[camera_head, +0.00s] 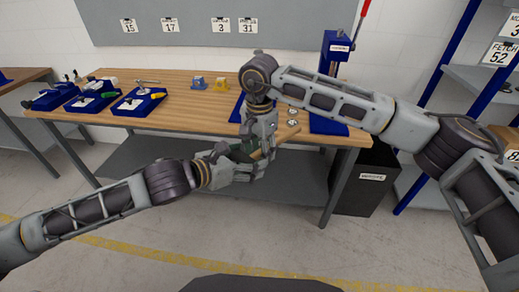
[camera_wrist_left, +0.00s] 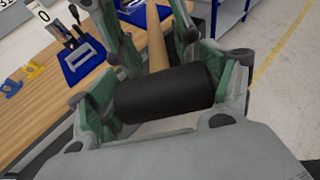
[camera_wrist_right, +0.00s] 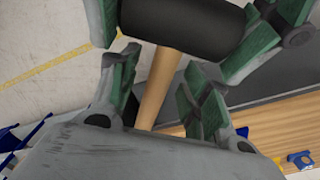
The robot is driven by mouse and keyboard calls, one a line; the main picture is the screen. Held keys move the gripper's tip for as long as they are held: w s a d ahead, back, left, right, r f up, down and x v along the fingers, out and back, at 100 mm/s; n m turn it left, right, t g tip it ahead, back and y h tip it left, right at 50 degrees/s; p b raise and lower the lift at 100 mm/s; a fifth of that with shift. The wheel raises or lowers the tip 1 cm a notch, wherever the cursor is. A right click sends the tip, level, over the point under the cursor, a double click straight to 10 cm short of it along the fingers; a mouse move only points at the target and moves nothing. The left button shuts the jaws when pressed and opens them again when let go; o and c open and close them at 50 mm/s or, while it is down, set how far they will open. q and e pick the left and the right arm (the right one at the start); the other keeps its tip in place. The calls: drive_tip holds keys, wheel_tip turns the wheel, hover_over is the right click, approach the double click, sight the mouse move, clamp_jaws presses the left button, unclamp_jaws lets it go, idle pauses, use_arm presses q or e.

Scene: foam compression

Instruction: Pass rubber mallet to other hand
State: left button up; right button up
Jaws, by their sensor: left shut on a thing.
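The rubber mallet has a black cylindrical head (camera_wrist_left: 165,95) and a light wooden handle (camera_wrist_right: 158,88). My left gripper (camera_wrist_left: 165,88) is shut on the mallet head, with a green-padded finger at each end of it. My right gripper (camera_wrist_right: 160,95) is open, its two fingers on either side of the handle just below the head, with gaps showing beside the wood. In the head view, my left gripper (camera_head: 240,158) and right gripper (camera_head: 262,140) meet in front of the workbench edge.
The wooden workbench (camera_head: 205,108) stands behind the grippers. Blue trays with tools (camera_head: 138,101) lie at its left, and small blue and yellow blocks (camera_head: 221,84) mid-bench. A blue press (camera_head: 335,48) stands at the back right. A dark bin (camera_head: 365,195) and shelving are at right.

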clamp_jaws()
use_arm(q)
drive_tip(key=o, duration=1.3)
drive_tip(key=shift+r, duration=0.1)
drive_tip(key=shift+r, duration=4.9)
